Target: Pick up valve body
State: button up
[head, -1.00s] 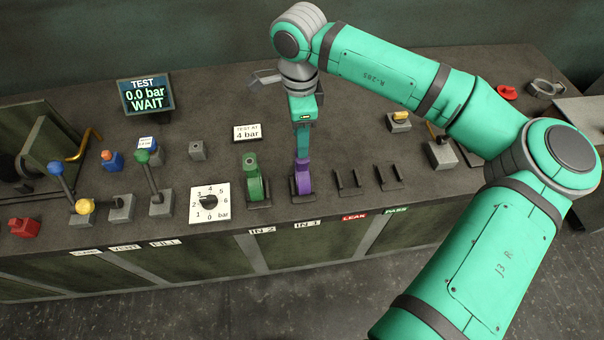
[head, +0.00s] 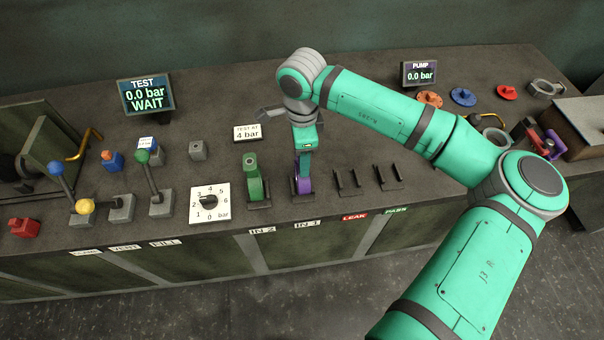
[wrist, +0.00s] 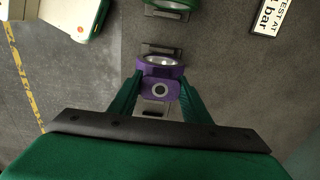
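A purple valve body (head: 303,187) stands in the IN 1 cradle near the table's front edge. A thin gap or light touch between fingers and body cannot be told apart. A green valve body (head: 254,182) stands in the IN 2 cradle to the left. The gripper hides the purple body's upper part in the head view.
Two empty cradles (head: 347,181) lie to the right, behind the LEAK and PASS labels. A dial (head: 209,203) and levers (head: 150,170) stand at left. The TEST screen (head: 146,95) reads 0.0 bar WAIT. Coloured discs (head: 462,97) and a box (head: 580,130) are at right.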

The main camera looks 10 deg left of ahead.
jog(key=c, duration=1)
jog(key=shift+r, duration=0.1)
dwell(0.6)
